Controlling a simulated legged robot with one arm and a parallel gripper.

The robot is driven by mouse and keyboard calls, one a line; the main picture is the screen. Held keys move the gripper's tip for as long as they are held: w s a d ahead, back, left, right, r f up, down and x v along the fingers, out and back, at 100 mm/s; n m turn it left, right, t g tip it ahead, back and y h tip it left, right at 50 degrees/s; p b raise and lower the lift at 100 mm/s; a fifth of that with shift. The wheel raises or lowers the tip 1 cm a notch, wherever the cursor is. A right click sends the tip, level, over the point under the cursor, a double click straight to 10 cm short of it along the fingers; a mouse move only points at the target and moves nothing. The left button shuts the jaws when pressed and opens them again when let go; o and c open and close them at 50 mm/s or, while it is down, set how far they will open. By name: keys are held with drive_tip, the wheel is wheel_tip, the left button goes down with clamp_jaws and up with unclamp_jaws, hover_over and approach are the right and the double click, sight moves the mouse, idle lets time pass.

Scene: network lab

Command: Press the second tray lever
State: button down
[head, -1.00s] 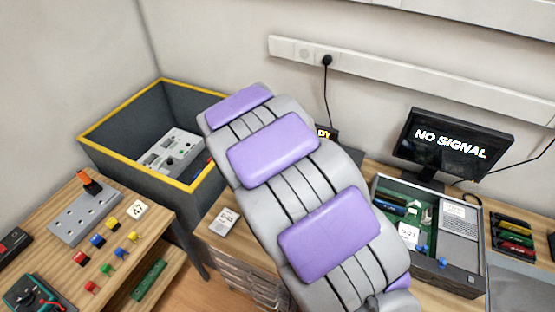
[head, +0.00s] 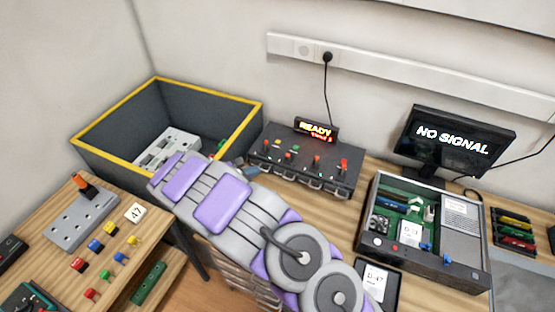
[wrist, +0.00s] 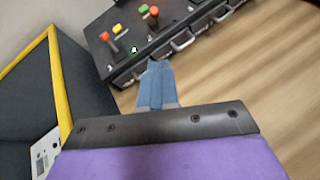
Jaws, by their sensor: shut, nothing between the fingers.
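A black test unit (head: 300,160) with a lit READY sign (head: 316,129) stands on the bench against the wall. Several upright levers with red or orange knobs are on its top, and tray handles line its front. In the wrist view, its near part (wrist: 135,50) shows two orange-knobbed levers, the left one (wrist: 117,29) and another (wrist: 153,12). My gripper (wrist: 155,70) is shut and empty, its blue fingertips by the front edge of the unit, near its left end. In the head view, the blue fingers (head: 251,171) show just left of the unit, partly hidden by my arm.
A grey bin with a yellow rim (head: 215,92) stands left of the unit, close to my gripper. An open equipment case (head: 433,257) and a monitor (head: 454,143) are at the right. A wooden side table (head: 60,212) with small coloured parts is at the left.

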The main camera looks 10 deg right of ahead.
drive_tip(key=shift+f, duration=0.15)
drive_tip(key=b, duration=0.4)
approach(288, 157)
drive_tip(key=a+f+x, duration=0.1)
drive_tip(key=x, duration=0.5)
drive_tip(key=shift+w+d+f, duration=0.2)
drive_tip(key=shift+w, duration=0.2)
drive_tip(key=shift+r+p, duration=0.2)
drive_tip(key=shift+p, duration=0.7)
